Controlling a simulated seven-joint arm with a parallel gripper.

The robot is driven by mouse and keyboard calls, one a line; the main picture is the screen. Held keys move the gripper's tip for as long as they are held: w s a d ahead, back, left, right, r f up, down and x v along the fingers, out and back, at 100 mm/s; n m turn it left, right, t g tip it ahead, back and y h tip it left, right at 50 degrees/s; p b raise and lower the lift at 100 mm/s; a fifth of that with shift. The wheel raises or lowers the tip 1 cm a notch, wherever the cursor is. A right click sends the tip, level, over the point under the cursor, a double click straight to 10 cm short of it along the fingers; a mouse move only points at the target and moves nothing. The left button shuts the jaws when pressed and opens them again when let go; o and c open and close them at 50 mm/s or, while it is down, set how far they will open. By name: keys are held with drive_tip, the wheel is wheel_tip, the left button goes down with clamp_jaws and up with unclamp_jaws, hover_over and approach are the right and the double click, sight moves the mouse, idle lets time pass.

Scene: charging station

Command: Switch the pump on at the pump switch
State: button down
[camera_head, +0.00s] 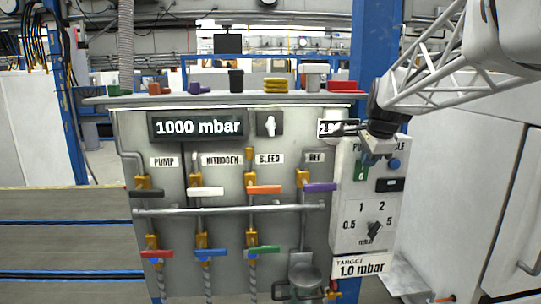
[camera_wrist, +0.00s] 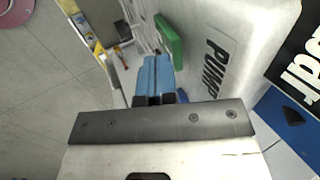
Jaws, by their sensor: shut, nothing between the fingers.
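The pump switch is a small green piece on the white control panel at the right in the head view (camera_head: 361,172). It shows as a green block in the wrist view (camera_wrist: 170,40), beside the black PUMP lettering (camera_wrist: 216,66). Whether it is on or off I cannot tell. My gripper (camera_head: 371,160) is in front of the panel's top, partly covering its labels. In the wrist view its blue fingers (camera_wrist: 153,62) are shut together and empty. Their tips are just left of and below the green switch; whether they touch it I cannot tell.
A blue round knob (camera_head: 394,163) is right of the switch. Below are a dark display (camera_head: 390,185) and a black dial (camera_head: 375,231). Left is the valve panel with coloured handles and a 1000 mbar display (camera_head: 198,127). A blue post (camera_head: 376,50) stands behind.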

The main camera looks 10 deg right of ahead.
drive_tip(key=shift+w+r, duration=0.15)
drive_tip(key=shift+w, duration=0.35)
drive_tip(key=shift+r, duration=0.1)
drive_tip(key=shift+r, duration=0.7)
drive_tip(key=shift+s, duration=0.1)
